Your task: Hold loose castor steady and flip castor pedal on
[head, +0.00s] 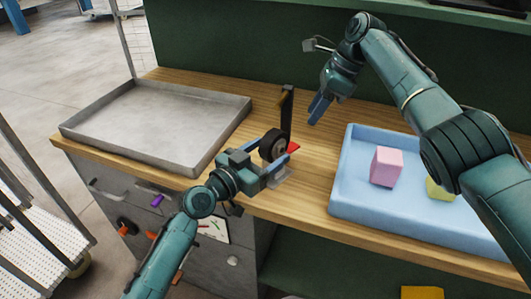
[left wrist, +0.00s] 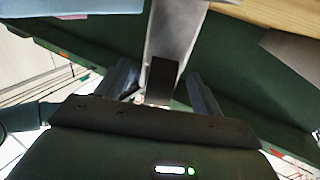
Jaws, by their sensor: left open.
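The castor (head: 273,145) has a dark wheel with a grey hub and stands at the front edge of the wooden bench. A small red part (head: 293,147), likely its pedal, shows just right of the wheel. My left gripper (head: 277,171) is open, close in front of and below the wheel; contact cannot be told. In the left wrist view a black piece (left wrist: 162,78) on a grey metal strip shows between the open fingers; I cannot tell which part it is. My right gripper (head: 319,108) hangs above the bench, right of the dark post, apart from the castor; its jaw gap is unclear.
A dark upright post (head: 287,112) stands behind the castor. A grey metal tray (head: 222,119) lies left. A blue tray (head: 345,185) at right holds a pink block (head: 386,166) and a yellow block (head: 437,190). Bare bench (head: 318,150) lies between castor and blue tray.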

